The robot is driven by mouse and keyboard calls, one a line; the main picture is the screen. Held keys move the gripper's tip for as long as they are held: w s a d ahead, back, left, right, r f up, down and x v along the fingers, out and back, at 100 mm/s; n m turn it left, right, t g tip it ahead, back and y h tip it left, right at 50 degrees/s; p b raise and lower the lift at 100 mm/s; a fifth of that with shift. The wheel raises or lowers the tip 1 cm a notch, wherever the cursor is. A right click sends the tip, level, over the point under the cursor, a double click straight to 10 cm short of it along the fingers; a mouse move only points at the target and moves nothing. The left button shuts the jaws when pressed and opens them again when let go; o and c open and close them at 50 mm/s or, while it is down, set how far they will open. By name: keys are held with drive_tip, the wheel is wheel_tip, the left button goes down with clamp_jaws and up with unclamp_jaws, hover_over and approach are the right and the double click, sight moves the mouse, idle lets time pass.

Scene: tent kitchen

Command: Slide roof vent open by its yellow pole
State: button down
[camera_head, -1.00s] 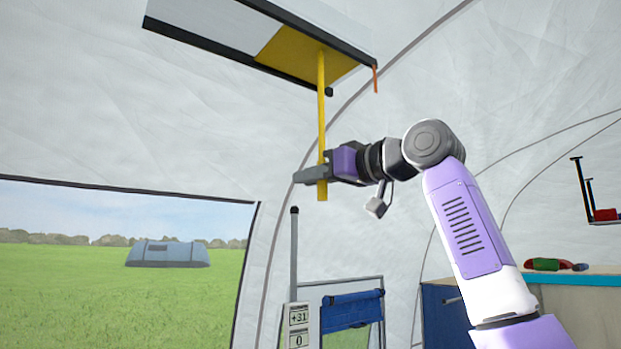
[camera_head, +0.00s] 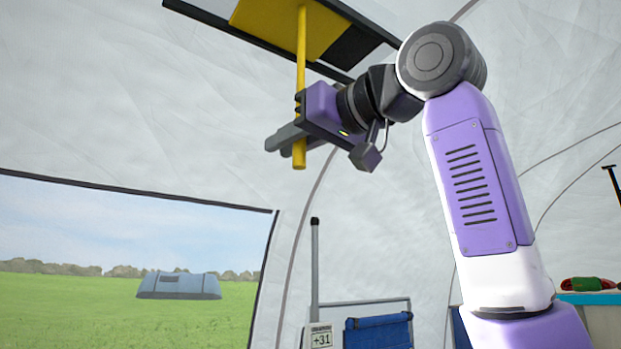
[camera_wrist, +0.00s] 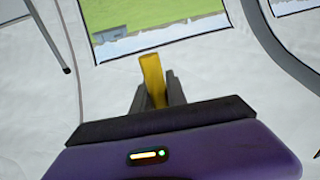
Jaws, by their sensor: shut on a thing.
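The roof vent's yellow panel (camera_head: 280,28) sits between two dark rails in the tent ceiling at the top of the head view. A dark area (camera_head: 352,47) shows in the frame to the right of the panel. The yellow pole (camera_head: 301,50) hangs down from the panel, close to upright. My gripper (camera_head: 292,140) is shut on the pole near its lower end, with a short stub below the fingers. In the wrist view the pole (camera_wrist: 152,75) shows between my gripper's two dark fingers (camera_wrist: 158,98).
A tent window (camera_head: 130,250) shows grass and a blue-grey tent outside. A grey post with a number sign (camera_head: 320,338) and a blue folding chair (camera_head: 378,331) stand below. A counter edge with red and green items (camera_head: 588,284) is at the lower right. Space around the pole is clear.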

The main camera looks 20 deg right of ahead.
drive_tip(key=s+a, duration=0.3)
drive_tip(key=a, duration=0.6)
drive_tip(key=shift+r, duration=0.1)
drive_tip(key=c, duration=1.3)
unclamp_jaws()
drive_tip(key=shift+a, duration=0.15)
drive_tip(key=b+v, duration=0.3)
drive_tip(key=v, duration=0.5)
